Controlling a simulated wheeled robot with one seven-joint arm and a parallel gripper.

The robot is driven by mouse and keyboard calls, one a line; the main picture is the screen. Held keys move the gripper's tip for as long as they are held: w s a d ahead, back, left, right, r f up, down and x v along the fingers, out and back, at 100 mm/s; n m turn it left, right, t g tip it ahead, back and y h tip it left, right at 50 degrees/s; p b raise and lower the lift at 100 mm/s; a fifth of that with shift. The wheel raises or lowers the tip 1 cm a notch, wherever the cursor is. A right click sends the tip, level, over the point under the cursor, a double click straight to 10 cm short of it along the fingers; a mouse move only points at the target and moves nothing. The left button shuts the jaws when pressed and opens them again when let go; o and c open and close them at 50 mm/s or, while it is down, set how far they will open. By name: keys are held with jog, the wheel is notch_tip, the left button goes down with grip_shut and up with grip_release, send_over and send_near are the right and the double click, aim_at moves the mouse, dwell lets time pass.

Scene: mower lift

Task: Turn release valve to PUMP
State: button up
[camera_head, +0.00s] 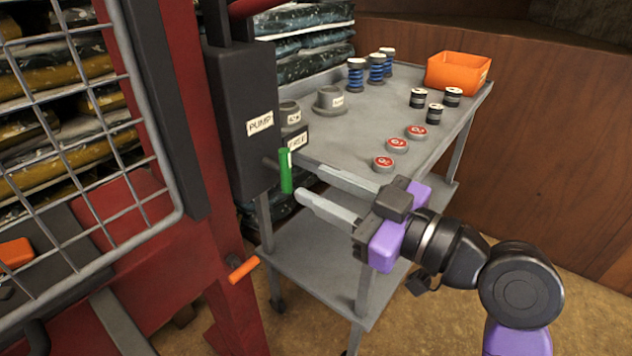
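The release valve has a green handle (286,171) on the side of a dark box (240,120) on the red lift. The handle hangs roughly upright, just under the FREE label (299,140), which is partly cut off in view. The PUMP label (260,124) is on the box face, up and to the left of the handle. My gripper (300,178) comes from the right, its two fingers apart and tips beside the green handle. No grip on the handle is visible; I cannot tell whether the handle is between the fingers in depth.
A grey cart (330,285) stands behind my gripper, holding blue springs (376,68), an orange bin (457,72), small dark cans (434,114) and red-topped discs (397,145). An orange-gripped lever (243,269) sticks out below the box. A wire guard (90,120) is at left.

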jog(key=w+d+r+m+t+h, duration=0.2)
jog(key=w+d+m+t+h, duration=0.15)
jog(key=d+m+t, duration=0.4)
jog(key=s+d+f+m+t+h, duration=0.2)
jog(key=s+d+f+m+h, duration=0.4)
jog(key=s+d+f+h, duration=0.4)
jog(key=s+f+g, duration=0.2)
jog(key=s+f, duration=0.3)
jog(key=s, duration=0.5)
jog(key=s+d+f+g, duration=0.15)
jog(key=s+f, duration=0.35)
jog(key=s, duration=0.5)
jog(key=s+f+g, duration=0.2)
jog(key=s+f, duration=0.3)
jog(key=s, duration=0.4)
notch_tip(320, 180, up, 22)
jog(key=p, duration=2.2)
jog(key=shift+n+h, duration=0.35)
